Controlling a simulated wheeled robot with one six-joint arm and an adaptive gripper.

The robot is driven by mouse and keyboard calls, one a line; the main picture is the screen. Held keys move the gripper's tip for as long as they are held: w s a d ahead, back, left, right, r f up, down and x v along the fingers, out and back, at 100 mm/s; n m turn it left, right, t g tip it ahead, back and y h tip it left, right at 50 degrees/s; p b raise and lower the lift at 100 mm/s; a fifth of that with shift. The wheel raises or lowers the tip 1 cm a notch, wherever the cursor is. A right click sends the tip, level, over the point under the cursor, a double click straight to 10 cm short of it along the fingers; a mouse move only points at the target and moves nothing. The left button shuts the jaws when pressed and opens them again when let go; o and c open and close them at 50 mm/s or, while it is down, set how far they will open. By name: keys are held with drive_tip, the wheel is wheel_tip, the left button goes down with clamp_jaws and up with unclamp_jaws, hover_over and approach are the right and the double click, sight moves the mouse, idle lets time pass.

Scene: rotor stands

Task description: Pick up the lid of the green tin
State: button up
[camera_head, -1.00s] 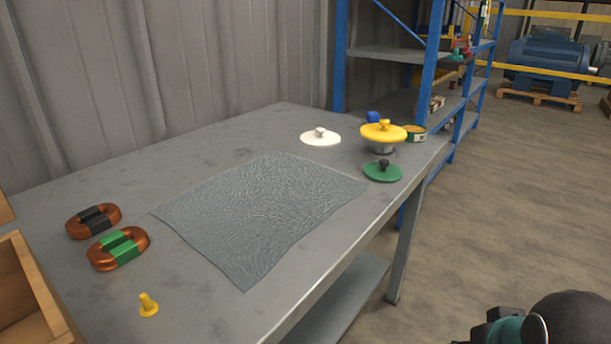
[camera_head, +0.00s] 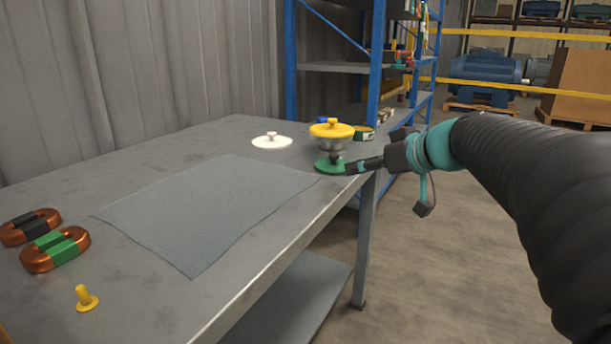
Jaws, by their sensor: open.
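A flat green lid (camera_head: 328,167) with a dark knob lies on the grey table near its far right corner. A small green tin (camera_head: 363,133) with a yellowish band stands behind it to the right. My gripper (camera_head: 352,167) is open and reaches in from the right over the table's edge. Its fingertips are at the right side of the green lid in the picture and hide part of its rim. I cannot tell whether they touch it. Nothing shows between the fingers.
A yellow lid (camera_head: 332,130) sits on a grey pot just behind the green lid. A white lid (camera_head: 272,142) lies to the left. A grey mat (camera_head: 210,210), copper coils (camera_head: 55,249) and a yellow knobbed piece (camera_head: 86,298) occupy the table. Blue shelving (camera_head: 376,70) stands behind.

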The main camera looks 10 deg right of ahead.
drive_tip(key=w+d+r+t, duration=0.1)
drive_tip(key=w+d+r, duration=0.1)
drive_tip(key=w+d, duration=0.15)
approach(335, 154)
drive_tip(key=shift+n+y, duration=0.3)
drive_tip(key=shift+n, duration=0.1)
drive_tip(key=x, duration=0.4)
drive_tip(key=shift+a+f, duration=0.15)
drive_tip(key=shift+a, duration=0.05)
drive_tip(key=shift+p+x, duration=0.4)
drive_tip(key=shift+x, duration=2.5)
drive_tip(key=shift+w+d, duration=0.1)
drive_tip(key=shift+d, duration=0.1)
clamp_jaws()
